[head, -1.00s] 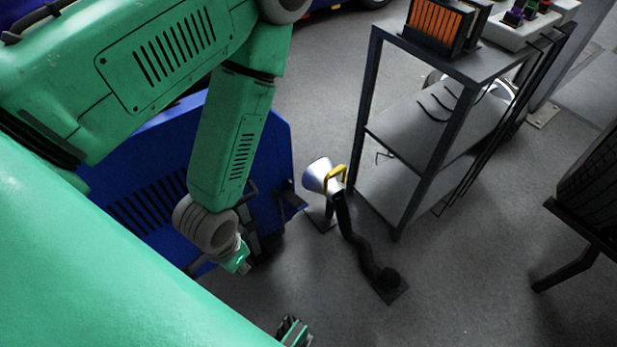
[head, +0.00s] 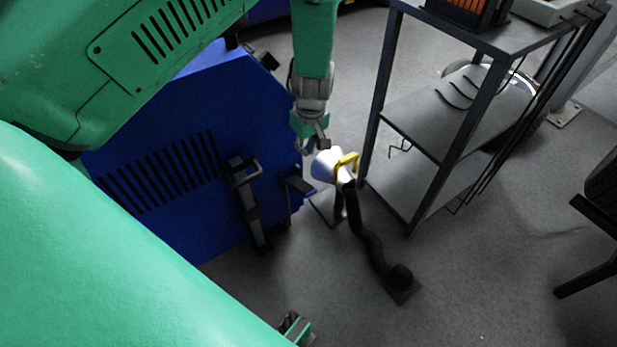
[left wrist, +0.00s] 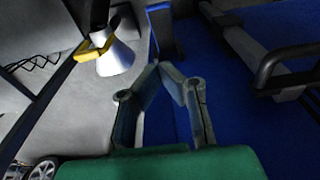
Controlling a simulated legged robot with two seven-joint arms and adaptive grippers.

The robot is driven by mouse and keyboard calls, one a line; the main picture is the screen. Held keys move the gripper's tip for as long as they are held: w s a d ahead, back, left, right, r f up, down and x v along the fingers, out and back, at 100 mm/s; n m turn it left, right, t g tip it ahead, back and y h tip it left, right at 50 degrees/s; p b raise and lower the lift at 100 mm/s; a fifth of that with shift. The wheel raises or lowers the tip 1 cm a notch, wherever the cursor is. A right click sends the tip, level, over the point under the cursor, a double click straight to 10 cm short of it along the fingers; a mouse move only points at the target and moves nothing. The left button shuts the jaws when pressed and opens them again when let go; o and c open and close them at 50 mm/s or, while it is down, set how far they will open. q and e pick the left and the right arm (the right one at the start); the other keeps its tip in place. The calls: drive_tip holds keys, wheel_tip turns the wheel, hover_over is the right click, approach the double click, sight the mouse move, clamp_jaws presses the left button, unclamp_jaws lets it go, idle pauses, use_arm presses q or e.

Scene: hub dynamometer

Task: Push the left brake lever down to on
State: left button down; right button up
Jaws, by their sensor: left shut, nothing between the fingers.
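The blue cabinet (head: 190,120) carries dark lever-like fittings. A black handle on a long upright bar (head: 250,205) is on its slotted face. A shorter dark bar (head: 297,184) sticks out at its right edge. I cannot tell for certain which is the left brake lever, and no on mark is readable. My left gripper (head: 318,143) is shut and empty, in the air near the cabinet's right edge, above the shorter bar. In the left wrist view its fingers (left wrist: 168,72) meet in front of the blue surface, with the black handle (left wrist: 285,65) to the right.
A silver funnel with a yellow handle (head: 347,162) on a black hose stands close to my left gripper. A dark metal shelf rack (head: 425,150) is right of it. A green and grey part (head: 294,328), possibly my right gripper, shows at the bottom edge.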

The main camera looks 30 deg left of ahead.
use_arm(q)
drive_tip(key=shift+a, duration=0.25)
drive_tip(key=b, duration=0.5)
hover_over(307, 188)
drive_tip(key=a, duration=0.1)
drive_tip(key=f, duration=1.1)
drive_tip(key=shift+w+a, duration=0.1)
drive_tip(key=shift+w, duration=0.15)
drive_tip(key=shift+s+d+f, duration=0.1)
drive_tip(key=shift+d+f, duration=0.15)
drive_tip(key=shift+f, duration=0.25)
drive_tip(key=shift+s+d+f, duration=0.1)
drive_tip(key=shift+d+f, duration=0.15)
drive_tip(key=shift+f, duration=0.25)
drive_tip(key=shift+s+d+f+b, duration=0.1)
drive_tip(key=shift+d+f+b, duration=0.1)
drive_tip(key=shift+f+b, duration=0.2)
drive_tip(key=shift+d, duration=0.1)
